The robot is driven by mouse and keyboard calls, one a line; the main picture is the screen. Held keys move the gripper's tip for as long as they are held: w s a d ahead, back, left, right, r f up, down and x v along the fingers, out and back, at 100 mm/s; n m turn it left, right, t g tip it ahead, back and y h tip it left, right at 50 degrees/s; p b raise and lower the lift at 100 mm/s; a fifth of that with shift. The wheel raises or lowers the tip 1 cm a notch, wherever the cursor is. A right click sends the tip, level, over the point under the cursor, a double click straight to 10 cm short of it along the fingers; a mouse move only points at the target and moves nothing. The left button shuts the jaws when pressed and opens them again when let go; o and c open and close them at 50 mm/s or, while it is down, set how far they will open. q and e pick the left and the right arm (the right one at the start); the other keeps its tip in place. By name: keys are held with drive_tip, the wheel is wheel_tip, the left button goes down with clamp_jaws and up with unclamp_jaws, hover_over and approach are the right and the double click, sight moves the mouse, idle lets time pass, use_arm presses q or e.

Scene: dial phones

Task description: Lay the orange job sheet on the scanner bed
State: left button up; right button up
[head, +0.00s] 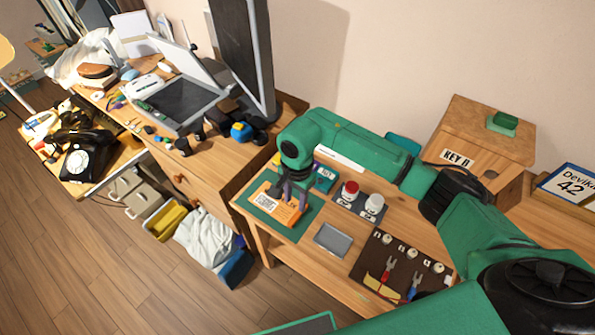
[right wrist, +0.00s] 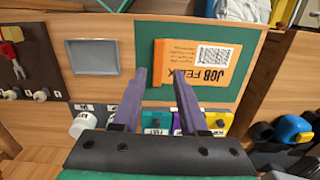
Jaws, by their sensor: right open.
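The orange job sheet (head: 268,206) lies on a green mat (head: 303,226) on the wooden bench. It carries a printed code and dark lettering, also seen in the right wrist view (right wrist: 230,72), where a raised orange strip runs along its left edge. My right gripper (head: 289,197) is open over the sheet. In the right wrist view its two purple-grey fingertips (right wrist: 160,76) are apart, with the lower end of the strip appearing between them; I cannot tell whether they touch it. The scanner bed (head: 178,102) is a dark flat panel with its lid raised, on the desk at left. My left gripper is not in view.
A grey tray (head: 332,240), red- and white-topped jars (head: 349,190) and a dark tool board (head: 390,262) stand near the mat. A tall monitor (head: 243,55) rises between bench and scanner. Small items, including a blue-and-yellow one (head: 241,131), lie before the scanner.

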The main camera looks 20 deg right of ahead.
sight(298, 213)
drive_tip(key=shift+w+d+h, duration=0.3)
drive_tip(key=shift+w+d, duration=0.25)
drive_tip(key=shift+w, duration=0.05)
drive_tip(key=shift+w+f, duration=0.1)
drive_tip(key=shift+f, duration=0.1)
drive_tip(key=f+b, duration=0.1)
drive_tip(key=s+f+b, duration=0.1)
drive_tip(key=f, duration=0.1)
drive_tip(key=shift+s+a+f+b, duration=0.1)
drive_tip(key=shift+f+b, duration=0.05)
drive_tip(key=shift+b, duration=0.15)
drive_tip(key=f+b, duration=0.2)
drive_tip(key=f, duration=0.1)
drive_tip(key=f+b, duration=0.1)
drive_tip(key=b, duration=0.1)
drive_tip(key=shift+w+f, duration=0.3)
drive_tip(key=shift+f, duration=0.3)
drive_tip(key=shift+s+r, duration=0.15)
drive_tip(key=shift+r, duration=0.05)
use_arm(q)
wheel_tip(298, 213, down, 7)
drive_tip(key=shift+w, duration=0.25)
use_arm(e)
clamp_jaws()
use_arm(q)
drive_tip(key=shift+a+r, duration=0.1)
